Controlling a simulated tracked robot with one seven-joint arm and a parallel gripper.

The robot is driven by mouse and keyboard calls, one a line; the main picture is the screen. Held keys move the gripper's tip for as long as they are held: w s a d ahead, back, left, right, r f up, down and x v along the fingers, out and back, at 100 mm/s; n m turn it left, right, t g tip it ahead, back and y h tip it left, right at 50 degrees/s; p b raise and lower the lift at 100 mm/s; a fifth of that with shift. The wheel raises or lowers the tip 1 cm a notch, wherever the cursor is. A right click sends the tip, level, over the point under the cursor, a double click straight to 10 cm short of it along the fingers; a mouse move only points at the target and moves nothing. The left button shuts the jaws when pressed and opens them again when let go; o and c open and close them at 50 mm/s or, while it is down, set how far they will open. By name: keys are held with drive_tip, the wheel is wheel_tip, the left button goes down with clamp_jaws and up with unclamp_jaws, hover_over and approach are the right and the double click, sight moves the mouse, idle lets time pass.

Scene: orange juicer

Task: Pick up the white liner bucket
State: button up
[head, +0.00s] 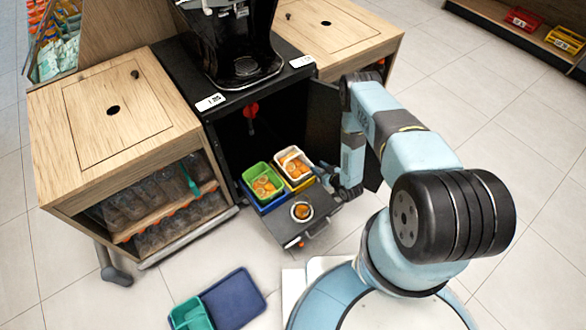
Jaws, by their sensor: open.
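The white liner bucket (282,157) holds orange pieces and sits in a yellow outer bucket (304,184) in front of the open black cabinet. A green liner bucket (250,172), also with orange pieces, sits in a blue outer bucket (276,203) just to its left. My gripper (325,172) is open, just right of the white liner bucket. Its fingers are small and dark in this view, and I cannot tell whether they touch the rim.
A dark pull-out tray (285,230) with a round opening and handle is in front of the buckets. The cabinet door (322,125) stands open behind my arm. A wooden counter (60,110) with bagged goods is on the left. A blue and green bin (236,298) lies on the floor.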

sight(305, 160)
drive_tip(key=x, duration=0.5)
drive_tip(key=shift+a, duration=0.15)
drive_tip(key=shift+r+x, duration=0.2)
drive_tip(key=shift+x, duration=2.7)
drive_tip(key=shift+w, duration=0.1)
drive_tip(key=shift+c, duration=0.3)
clamp_jaws()
drive_tip(key=shift+r, duration=0.1)
